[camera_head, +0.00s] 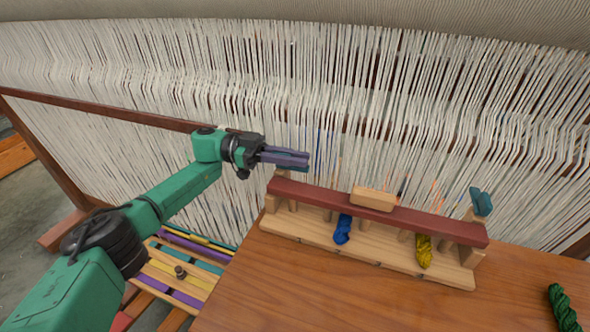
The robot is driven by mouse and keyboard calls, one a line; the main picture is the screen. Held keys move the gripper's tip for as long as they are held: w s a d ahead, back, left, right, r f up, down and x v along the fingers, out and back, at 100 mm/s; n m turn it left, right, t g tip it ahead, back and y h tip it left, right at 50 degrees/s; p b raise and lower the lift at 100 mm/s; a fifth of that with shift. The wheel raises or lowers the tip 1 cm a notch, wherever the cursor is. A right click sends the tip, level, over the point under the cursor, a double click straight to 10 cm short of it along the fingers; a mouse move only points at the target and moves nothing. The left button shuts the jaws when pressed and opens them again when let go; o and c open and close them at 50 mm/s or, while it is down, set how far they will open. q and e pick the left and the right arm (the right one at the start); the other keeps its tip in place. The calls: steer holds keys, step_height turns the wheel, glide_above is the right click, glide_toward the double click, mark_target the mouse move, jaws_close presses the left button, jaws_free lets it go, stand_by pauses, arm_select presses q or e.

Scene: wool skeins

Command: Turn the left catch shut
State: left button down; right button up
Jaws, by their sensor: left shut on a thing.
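A wooden rack (350,248) with a dark red bar (335,200) across its top stands on the table. The left catch (292,168) is a small teal piece at the bar's left end, mostly hidden by my fingers. My left gripper (304,159) reaches in from the left and is shut on the left catch. The right catch (481,202) is teal and stands up, tilted, at the bar's right end. The left catch's exact angle is hard to tell. My right gripper is not in view.
A blue skein (342,229) and a yellow skein (424,250) hang in the rack. A wooden block handle (373,198) sits on the bar. A green skein (563,307) lies at the table's right. White warp threads (420,100) hang close behind. The table front (330,295) is clear.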

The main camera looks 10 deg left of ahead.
arm_select(q)
steer(key=shift+g, duration=0.4)
steer(key=c, duration=0.9)
jaws_free()
steer(key=shift+s, duration=0.1)
step_height(320, 180, up, 20)
steer(key=shift+r, duration=0.1)
